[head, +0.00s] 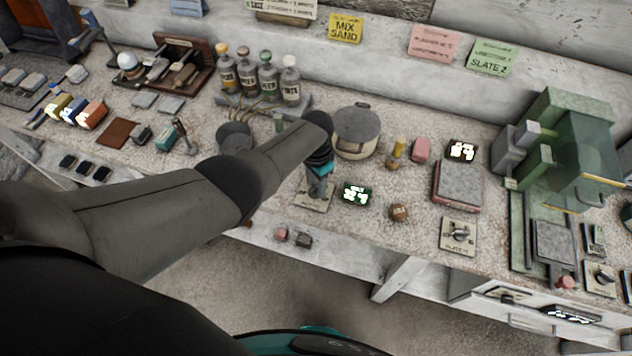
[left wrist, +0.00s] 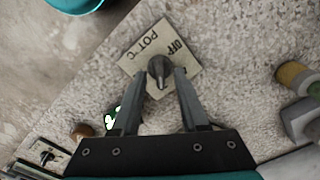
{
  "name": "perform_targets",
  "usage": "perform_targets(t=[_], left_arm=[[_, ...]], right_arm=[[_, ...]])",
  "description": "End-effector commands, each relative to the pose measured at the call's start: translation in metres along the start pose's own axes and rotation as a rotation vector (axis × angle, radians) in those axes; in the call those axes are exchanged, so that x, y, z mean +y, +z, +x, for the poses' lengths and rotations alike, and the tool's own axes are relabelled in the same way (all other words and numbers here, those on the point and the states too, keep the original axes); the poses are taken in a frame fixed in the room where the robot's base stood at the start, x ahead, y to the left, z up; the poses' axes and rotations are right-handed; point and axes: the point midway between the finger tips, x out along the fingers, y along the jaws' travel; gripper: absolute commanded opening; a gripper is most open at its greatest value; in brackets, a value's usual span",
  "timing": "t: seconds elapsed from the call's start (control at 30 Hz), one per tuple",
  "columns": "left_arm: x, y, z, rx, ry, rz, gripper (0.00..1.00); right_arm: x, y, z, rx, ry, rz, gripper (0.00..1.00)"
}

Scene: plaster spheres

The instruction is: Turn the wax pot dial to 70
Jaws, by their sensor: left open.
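The wax pot dial's pale plate (head: 312,203) lies on the bench under my left gripper (head: 319,183) in the head view. In the left wrist view, the plate reads "POT °C" and "OFF", and the dark dial knob (left wrist: 159,68) stands on it. My left gripper (left wrist: 164,76) is open, with its fingertips on either side of the knob; I cannot tell whether they touch it. The lidded wax pot (head: 357,131) stands behind. A small dark display (head: 356,194) right of the dial shows bright digits, perhaps 29. My right gripper is not in view.
A round brown knob (head: 398,212) and a second dial plate (head: 459,236) lie to the right. Capped bottles (head: 267,78) stand behind left, and a green machine (head: 570,150) stands at the right. The bench's front edge runs close to the dial.

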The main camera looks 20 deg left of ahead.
Motion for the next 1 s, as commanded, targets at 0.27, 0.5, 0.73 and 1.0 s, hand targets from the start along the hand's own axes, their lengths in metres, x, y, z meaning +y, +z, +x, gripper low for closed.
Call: perform_targets(t=[0.27,0.5,0.73,1.0], left_arm=[[0.0,0.0,-0.009,0.0,0.0,0.0,0.44],[-0.001,0.0,-0.045,0.003,-0.001,-0.001,0.44],[-0.001,0.0,-0.083,0.002,-0.002,-0.001,0.44],[-0.001,0.0,-0.125,0.001,-0.001,0.0,0.44]], right_arm=[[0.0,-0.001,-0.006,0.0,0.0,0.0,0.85],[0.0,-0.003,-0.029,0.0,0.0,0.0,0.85],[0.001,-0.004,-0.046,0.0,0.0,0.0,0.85],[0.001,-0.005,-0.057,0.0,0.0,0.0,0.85]])
